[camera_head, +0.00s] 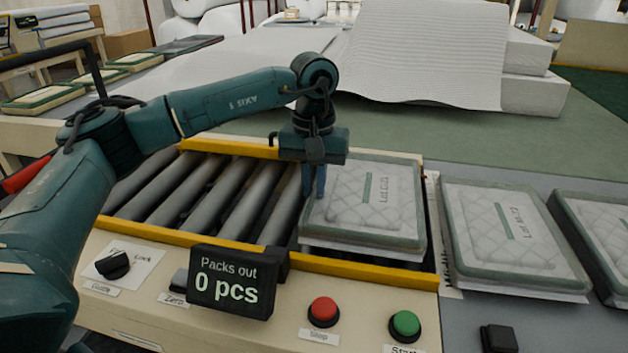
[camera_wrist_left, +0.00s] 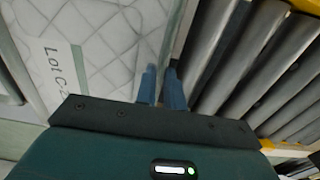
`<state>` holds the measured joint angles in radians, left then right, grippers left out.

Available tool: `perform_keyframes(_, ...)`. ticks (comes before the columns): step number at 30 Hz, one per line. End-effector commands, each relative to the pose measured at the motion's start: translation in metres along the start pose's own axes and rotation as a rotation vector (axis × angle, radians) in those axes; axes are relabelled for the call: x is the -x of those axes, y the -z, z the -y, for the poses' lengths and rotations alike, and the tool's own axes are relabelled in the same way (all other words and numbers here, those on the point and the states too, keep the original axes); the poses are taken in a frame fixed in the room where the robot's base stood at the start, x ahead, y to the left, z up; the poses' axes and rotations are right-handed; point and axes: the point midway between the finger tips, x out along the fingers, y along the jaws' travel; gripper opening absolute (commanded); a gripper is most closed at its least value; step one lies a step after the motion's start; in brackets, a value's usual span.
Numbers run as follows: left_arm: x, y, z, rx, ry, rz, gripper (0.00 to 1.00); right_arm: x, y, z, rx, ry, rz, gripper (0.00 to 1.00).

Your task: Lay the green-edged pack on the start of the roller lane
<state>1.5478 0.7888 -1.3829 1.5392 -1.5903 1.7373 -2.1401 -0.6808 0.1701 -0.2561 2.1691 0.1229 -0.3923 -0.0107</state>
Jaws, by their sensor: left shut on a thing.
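The green-edged pack (camera_head: 385,200), quilted white with a grey-green border and a "Lot C-21"-like label, is flat or nearly flat over the right end of the roller lane (camera_head: 215,195), between its yellow rails. I cannot tell whether it fully rests on the rollers. My left gripper (camera_head: 314,188) points down at the pack's left edge, shut on that edge. In the left wrist view the blue fingers (camera_wrist_left: 161,90) pinch the border of the pack (camera_wrist_left: 85,45), with bare rollers (camera_wrist_left: 245,70) to the right. My right gripper is not in view.
Two similar packs (camera_head: 512,232) (camera_head: 605,225) lie on the grey surface to the right. A counter (camera_head: 232,282) reads "0 pcs", beside red (camera_head: 323,311) and green (camera_head: 405,325) buttons along the front panel. Rollers left of the pack are bare. White wadding (camera_head: 425,50) lies behind.

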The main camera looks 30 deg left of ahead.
Motion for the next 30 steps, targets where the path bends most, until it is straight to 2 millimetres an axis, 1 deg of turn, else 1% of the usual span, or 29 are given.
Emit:
perform_keyframes(2,0.000,0.000,0.000,0.000,-0.001,-0.001,0.00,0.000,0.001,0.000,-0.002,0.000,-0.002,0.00)
perform_keyframes(3,0.000,0.000,0.000,0.000,0.000,0.000,0.11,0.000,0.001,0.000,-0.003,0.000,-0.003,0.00)
perform_keyframes(11,0.000,0.000,0.000,0.000,0.000,0.000,0.32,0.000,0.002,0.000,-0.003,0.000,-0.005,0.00)
perform_keyframes(17,0.000,0.000,0.000,0.000,0.000,0.000,0.32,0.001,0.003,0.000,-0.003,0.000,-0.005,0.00)
perform_keyframes(20,0.005,0.000,0.000,0.000,0.000,0.000,0.32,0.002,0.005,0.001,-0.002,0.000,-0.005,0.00)
perform_keyframes(23,0.018,0.000,0.000,0.000,0.000,-0.001,0.32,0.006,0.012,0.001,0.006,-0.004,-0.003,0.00)
perform_keyframes(25,0.027,0.001,-0.001,0.000,-0.002,-0.004,0.32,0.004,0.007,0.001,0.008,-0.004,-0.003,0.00)
perform_keyframes(30,0.066,0.001,-0.001,0.000,-0.002,-0.003,0.32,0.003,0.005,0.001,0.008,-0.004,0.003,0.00)
